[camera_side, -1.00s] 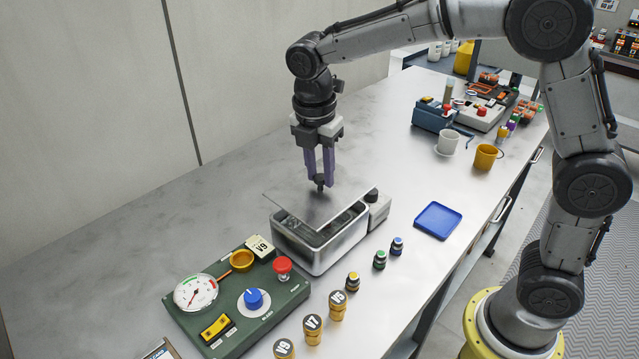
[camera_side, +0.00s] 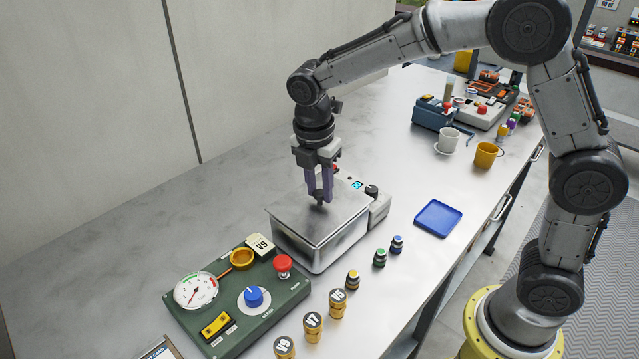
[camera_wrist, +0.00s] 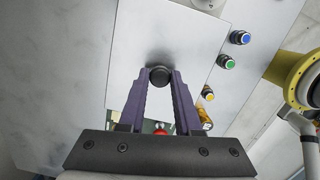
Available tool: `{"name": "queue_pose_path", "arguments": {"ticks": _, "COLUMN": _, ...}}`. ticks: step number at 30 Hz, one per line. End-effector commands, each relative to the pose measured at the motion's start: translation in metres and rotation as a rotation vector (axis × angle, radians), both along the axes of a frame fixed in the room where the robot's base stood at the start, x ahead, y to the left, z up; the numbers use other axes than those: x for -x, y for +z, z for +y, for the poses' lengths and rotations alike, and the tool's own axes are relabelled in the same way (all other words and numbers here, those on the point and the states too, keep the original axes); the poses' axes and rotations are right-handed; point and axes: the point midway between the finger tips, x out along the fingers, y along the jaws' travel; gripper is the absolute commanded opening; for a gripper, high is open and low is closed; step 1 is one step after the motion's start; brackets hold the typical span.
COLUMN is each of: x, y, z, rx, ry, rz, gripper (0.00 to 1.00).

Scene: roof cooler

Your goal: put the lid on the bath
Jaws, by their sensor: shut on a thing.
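The lid (camera_side: 298,217) is a flat grey metal plate with a small dark knob. It lies over the top of the bath (camera_side: 318,252), a rectangular metal box, and looks level and lined up with the rim. The inside of the bath is hidden under it. My gripper (camera_side: 320,197) is shut on the lid's knob, above the middle of the lid. In the wrist view the fingertips pinch the round black knob (camera_wrist: 160,76), with the lid plate (camera_wrist: 195,45) spread beyond it. I cannot tell whether a thin gap is left under the lid.
The bath's control box (camera_side: 378,205) adjoins its right side. Small capped bottles (camera_side: 380,258) stand to its right, near a blue tray (camera_side: 438,219). A green panel (camera_side: 240,300) with gauge and knobs lies in front left. Mugs (camera_side: 486,155) stand farther back. The table's left side is clear.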

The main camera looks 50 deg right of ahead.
Motion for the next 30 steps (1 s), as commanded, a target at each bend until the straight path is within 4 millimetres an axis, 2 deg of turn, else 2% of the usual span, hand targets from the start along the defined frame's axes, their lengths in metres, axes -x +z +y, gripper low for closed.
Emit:
{"name": "queue_pose_path", "arguments": {"ticks": 2, "x": 0.000, "y": 0.000, "z": 0.000, "rx": 0.000, "ry": 0.000, "rz": -0.002, "gripper": 0.00}}
{"name": "queue_pose_path", "arguments": {"ticks": 3, "x": 0.000, "y": 0.000, "z": 0.000, "rx": 0.000, "ry": 0.000, "rz": 0.000, "gripper": 0.38}}
{"name": "queue_pose_path", "arguments": {"ticks": 7, "x": 0.000, "y": 0.000, "z": 0.000, "rx": 0.000, "ry": 0.000, "rz": 0.000, "gripper": 0.61}}
{"name": "queue_pose_path", "arguments": {"ticks": 16, "x": 0.000, "y": 0.001, "z": 0.000, "rx": 0.000, "ry": 0.000, "rz": 0.000, "gripper": 0.62}}
{"name": "queue_pose_path", "arguments": {"ticks": 20, "x": -0.001, "y": 0.009, "z": 0.000, "rx": 0.000, "ry": -0.001, "rz": -0.002, "gripper": 0.62}}
{"name": "queue_pose_path", "arguments": {"ticks": 23, "x": -0.001, "y": 0.024, "z": 0.002, "rx": -0.001, "ry": 0.000, "rz": -0.005, "gripper": 0.62}}
{"name": "queue_pose_path", "arguments": {"ticks": 30, "x": 0.000, "y": 0.075, "z": 0.008, "rx": -0.001, "ry": 0.001, "rz": -0.006, "gripper": 0.62}}
